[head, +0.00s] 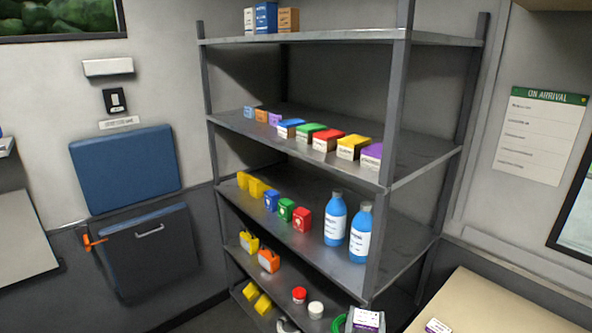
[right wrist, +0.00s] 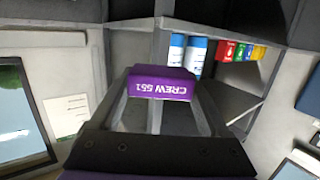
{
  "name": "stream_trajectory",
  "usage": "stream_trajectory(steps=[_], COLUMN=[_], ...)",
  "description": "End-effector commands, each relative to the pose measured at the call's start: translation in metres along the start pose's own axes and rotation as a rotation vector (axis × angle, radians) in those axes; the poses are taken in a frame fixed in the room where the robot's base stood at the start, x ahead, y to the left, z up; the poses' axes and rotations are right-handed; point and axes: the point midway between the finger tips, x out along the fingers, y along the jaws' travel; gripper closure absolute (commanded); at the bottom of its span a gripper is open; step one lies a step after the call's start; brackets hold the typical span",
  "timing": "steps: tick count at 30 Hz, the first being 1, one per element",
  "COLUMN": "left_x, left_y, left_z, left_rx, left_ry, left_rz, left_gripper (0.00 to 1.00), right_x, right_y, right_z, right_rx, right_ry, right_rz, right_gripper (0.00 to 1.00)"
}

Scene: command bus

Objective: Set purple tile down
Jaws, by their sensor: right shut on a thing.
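The purple tile (right wrist: 160,84) shows in the right wrist view, with "CREW 551" in white letters upside down on its face. My right gripper (right wrist: 161,80) is shut on it, with a finger at each side. The tile is held up in front of the shelving, and no surface shows touching it. In the head view, a piece with a white and purple label (head: 368,319) shows at the bottom edge, by the front shelf post; I cannot tell for sure that it is the held tile. My left gripper is not in view.
A grey shelving rack (head: 430,40) holds boxes, blue bottles (head: 335,220) and small containers. A beige tabletop (head: 490,305) is at the lower right, mostly clear, with a small white and purple piece (head: 437,326) at its near edge. A poster (head: 540,135) hangs on the right wall.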

Motion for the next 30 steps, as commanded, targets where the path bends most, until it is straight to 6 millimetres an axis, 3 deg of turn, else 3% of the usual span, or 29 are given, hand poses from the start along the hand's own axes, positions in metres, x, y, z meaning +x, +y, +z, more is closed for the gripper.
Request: stream_trajectory(steps=[9, 15, 30], left_x=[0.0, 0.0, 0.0], left_y=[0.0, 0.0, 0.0], left_z=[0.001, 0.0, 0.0], left_rx=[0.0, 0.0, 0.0], left_ry=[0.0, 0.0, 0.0], left_rz=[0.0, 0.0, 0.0], left_gripper=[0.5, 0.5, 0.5], right_x=[-0.023, -0.035, -0.035], right_y=[0.011, 0.012, 0.011], right_z=[0.043, 0.048, 0.048], right_rx=[-0.034, -0.042, -0.041], right_ry=[-0.013, 0.004, 0.004], right_rz=[-0.217, -0.284, -0.286], right_gripper=[0.77, 0.77, 0.77])
